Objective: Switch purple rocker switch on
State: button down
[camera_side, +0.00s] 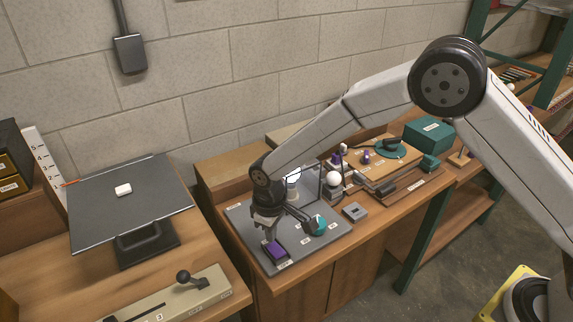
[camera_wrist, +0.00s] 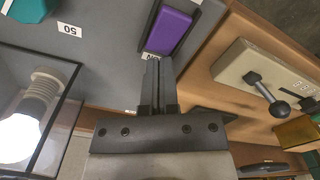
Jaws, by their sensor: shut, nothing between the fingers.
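The purple rocker switch (camera_side: 277,249) sits in a dark frame near the front corner of the grey panel (camera_side: 258,226). In the wrist view the purple switch (camera_wrist: 168,32) lies just beyond my fingertips, its near end close to them. My gripper (camera_side: 270,238) points down at the back edge of the switch. Its fingers are together and empty. In the wrist view my gripper (camera_wrist: 158,62) partly covers a small white label at the switch's end. Whether the fingertips touch the switch, and which way the rocker tilts, I cannot tell.
A bright bulb (camera_wrist: 20,130) stands in a clear case left of my fingers in the wrist view. A teal part (camera_side: 319,225) is right of my gripper. A lever panel (camera_side: 175,298) stands on the left bench, across a gap.

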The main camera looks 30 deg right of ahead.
jog(key=shift+r, duration=2.5)
jog(key=shift+d, duration=0.1)
jog(key=shift+s+d+r, duration=0.1)
jog(key=shift+d+r, duration=0.05)
jog(key=shift+d, duration=0.1)
jog(key=s+d+r+m+t, duration=0.1)
jog(key=s+d+r+m, duration=0.1)
jog(key=s+d, duration=0.7)
jog(key=s+d+r+m+t, duration=0.1)
jog(key=s+d+r+m, duration=0.2)
jog(key=s+d, duration=0.5)
jog(key=shift+s+d+m+t, duration=0.3)
jog(key=shift+s+d+m, duration=0.15)
jog(key=shift+d, duration=1.45)
